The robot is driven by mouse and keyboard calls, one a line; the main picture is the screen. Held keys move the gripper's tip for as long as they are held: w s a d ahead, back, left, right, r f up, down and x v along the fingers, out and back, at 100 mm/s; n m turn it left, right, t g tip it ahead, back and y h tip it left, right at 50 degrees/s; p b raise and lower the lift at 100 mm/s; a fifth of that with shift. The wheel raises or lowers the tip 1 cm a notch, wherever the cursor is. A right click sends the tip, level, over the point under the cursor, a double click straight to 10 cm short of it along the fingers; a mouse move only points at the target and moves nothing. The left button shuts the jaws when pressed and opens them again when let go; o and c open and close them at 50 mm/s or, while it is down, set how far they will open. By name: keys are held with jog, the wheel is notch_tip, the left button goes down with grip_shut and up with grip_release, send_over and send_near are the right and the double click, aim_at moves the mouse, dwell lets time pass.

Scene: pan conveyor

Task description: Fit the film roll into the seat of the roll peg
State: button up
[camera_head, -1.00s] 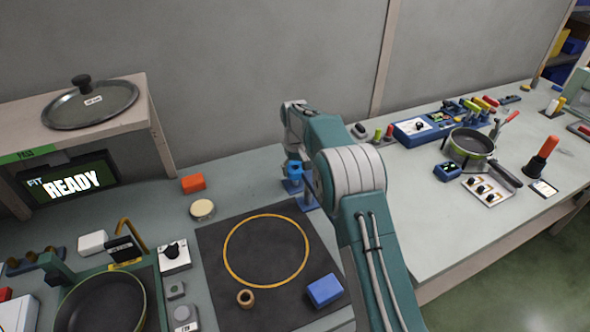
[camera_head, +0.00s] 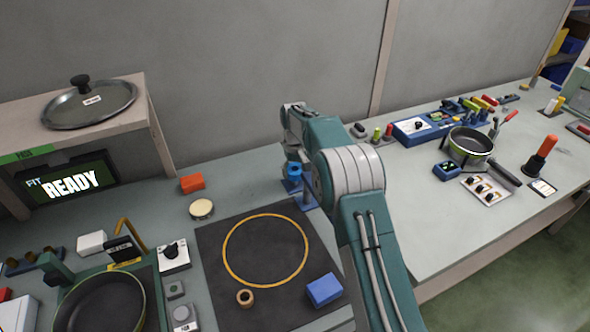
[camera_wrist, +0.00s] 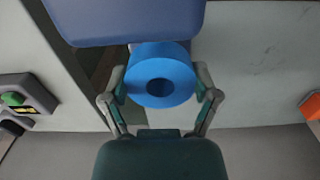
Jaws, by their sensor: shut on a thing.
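In the wrist view my gripper (camera_wrist: 161,92) is shut on the blue film roll (camera_wrist: 178,60), with one finger on each side of it. The roll's round end and dark centre hole face the camera. A blue plate (camera_wrist: 125,22), which looks like the roll peg's base, lies just beyond the roll at the top of the picture. In the head view the film roll (camera_head: 292,168) shows small beside my arm, close over the blue roll peg base (camera_head: 291,187). Whether the roll touches the peg or its seat cannot be told. My gripper is mostly hidden there behind my arm.
A dark mat (camera_head: 215,232) with a yellow ring lies in front, holding a brown ring (camera_head: 245,298) and a blue block (camera_head: 324,290). An orange block (camera_head: 192,184) and a round cream disc (camera_head: 201,208) lie left of the peg. A pan station (camera_head: 100,300) stands at front left.

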jog(key=shift+f, duration=0.9)
jog(key=shift+r, duration=1)
dwell(0.4)
jog(key=shift+f, duration=1)
dwell(0.7)
jog(key=o, duration=1.1)
jog(key=shift+f, duration=0.1)
notch_tip(320, 180, up, 12)
